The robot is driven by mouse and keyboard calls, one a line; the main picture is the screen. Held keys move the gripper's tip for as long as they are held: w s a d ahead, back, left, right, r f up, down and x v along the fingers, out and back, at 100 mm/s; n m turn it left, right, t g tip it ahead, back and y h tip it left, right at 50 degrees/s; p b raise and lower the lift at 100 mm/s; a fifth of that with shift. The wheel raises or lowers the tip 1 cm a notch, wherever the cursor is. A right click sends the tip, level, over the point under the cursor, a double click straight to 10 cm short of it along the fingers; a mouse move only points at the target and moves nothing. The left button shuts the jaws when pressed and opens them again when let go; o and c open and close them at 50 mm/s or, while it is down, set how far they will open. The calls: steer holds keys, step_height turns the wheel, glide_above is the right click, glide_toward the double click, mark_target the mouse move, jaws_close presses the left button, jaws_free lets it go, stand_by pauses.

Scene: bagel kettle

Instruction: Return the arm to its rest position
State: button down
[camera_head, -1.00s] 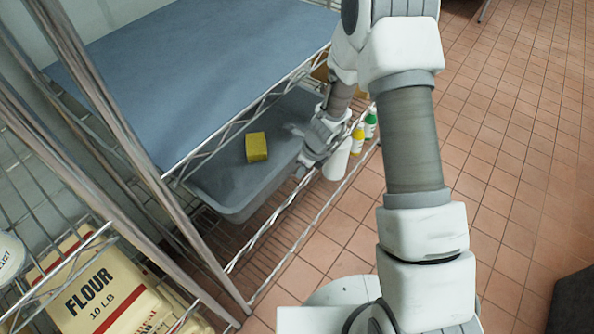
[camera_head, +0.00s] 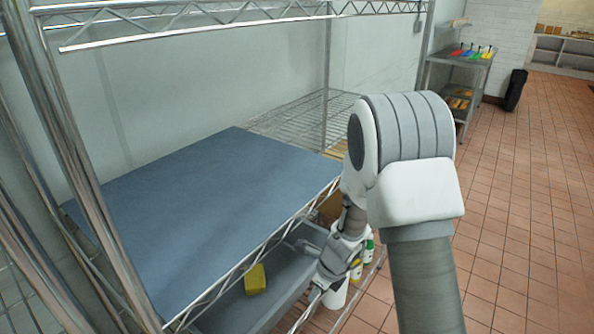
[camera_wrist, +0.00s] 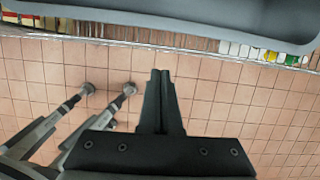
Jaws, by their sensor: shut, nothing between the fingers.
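My arm reaches down in front of the wire shelf in the head view. My gripper (camera_wrist: 160,78) is shut and empty in the wrist view, with its two black fingers together over the tiled floor. The grey bin's rim (camera_wrist: 180,22) crosses the top of the wrist view, just beyond the fingertips and apart from them. In the head view, my wrist is beside the grey bin (camera_head: 225,312), and the fingers cannot be made out there. A yellow sponge (camera_head: 255,279) lies in the bin.
A blue sheet (camera_head: 200,200) covers the shelf above the bin. Wire shelf posts (camera_head: 85,170) stand at left. Several bottles (camera_head: 356,270) stand right of my wrist. A cart (camera_head: 462,80) and dark bin (camera_head: 515,90) stand far back. The tiled floor (camera_head: 525,200) at right is clear.

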steer(key=s+r+n+t, duration=0.1)
steer(key=s+r+n, duration=0.2)
steer(key=r+n, duration=0.5)
steer(key=s+r+n, duration=0.2)
steer(key=r+n, duration=0.1)
steer(key=r, duration=0.9)
steer(key=s+d+r+n+t+h, duration=0.15)
steer(key=s+d+r+n, duration=0.25)
steer(key=s+r+n, duration=0.4)
steer(key=s+d+r+n+t+h, duration=0.1)
steer(key=s+d+r+n+h, duration=0.1)
steer(key=s+d+r+n, duration=0.5)
step_height(320, 180, up, 6)
steer(key=s+a+p, duration=0.1)
steer(key=a+p, duration=0.2)
steer(key=p, duration=0.6)
steer(key=shift+s+m+y+p, duration=0.35)
steer(key=shift+m+p, duration=0.05)
steer(key=shift+r, duration=0.1)
